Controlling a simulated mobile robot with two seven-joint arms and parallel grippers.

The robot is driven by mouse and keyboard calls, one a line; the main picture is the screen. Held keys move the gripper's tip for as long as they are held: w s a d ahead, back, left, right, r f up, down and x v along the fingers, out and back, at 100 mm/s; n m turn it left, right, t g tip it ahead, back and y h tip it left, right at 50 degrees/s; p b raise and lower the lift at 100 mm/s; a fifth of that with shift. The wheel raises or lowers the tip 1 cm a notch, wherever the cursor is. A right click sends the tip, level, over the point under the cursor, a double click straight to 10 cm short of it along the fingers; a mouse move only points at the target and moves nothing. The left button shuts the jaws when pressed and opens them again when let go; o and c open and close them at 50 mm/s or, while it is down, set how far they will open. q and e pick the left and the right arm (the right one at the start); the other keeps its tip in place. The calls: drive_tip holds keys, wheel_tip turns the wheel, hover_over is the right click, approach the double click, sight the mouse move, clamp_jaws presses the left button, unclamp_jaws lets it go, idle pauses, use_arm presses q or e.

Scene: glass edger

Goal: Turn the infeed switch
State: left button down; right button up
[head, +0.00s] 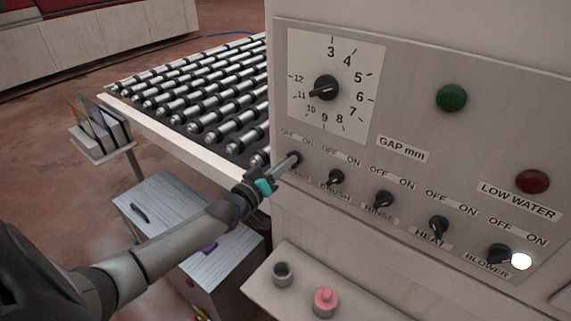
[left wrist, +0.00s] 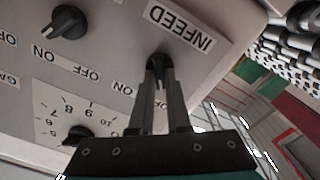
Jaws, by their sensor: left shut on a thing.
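The infeed switch is a small black knob (head: 296,158) at the left end of the row of switches on the machine's front panel. OFF and ON labels sit above it in the head view. My left gripper (head: 285,166) reaches it from the lower left and is shut on it. In the left wrist view, the two fingers (left wrist: 160,92) sit on either side of the black knob (left wrist: 159,64), beside the INFEED label (left wrist: 180,22). The fingers partly cover the knob, so I cannot tell which label it points to. My right gripper is not in view.
The brush switch (head: 336,178) is close on the right, followed by rinse, heat and blower switches. The gap dial (head: 325,88) is above. A roller conveyor (head: 190,95) lies behind. A ledge below carries a pink button (head: 326,302). A drawer cabinet (head: 170,215) stands under my left arm.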

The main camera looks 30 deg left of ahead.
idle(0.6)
use_arm(q)
drive_tip(key=c, duration=0.9)
unclamp_jaws()
drive_tip(key=shift+s, duration=0.1)
drive_tip(key=s, duration=1)
drive_tip(key=s+a, duration=0.1)
drive_tip(key=s, duration=0.4)
drive_tip(key=shift+a, duration=0.1)
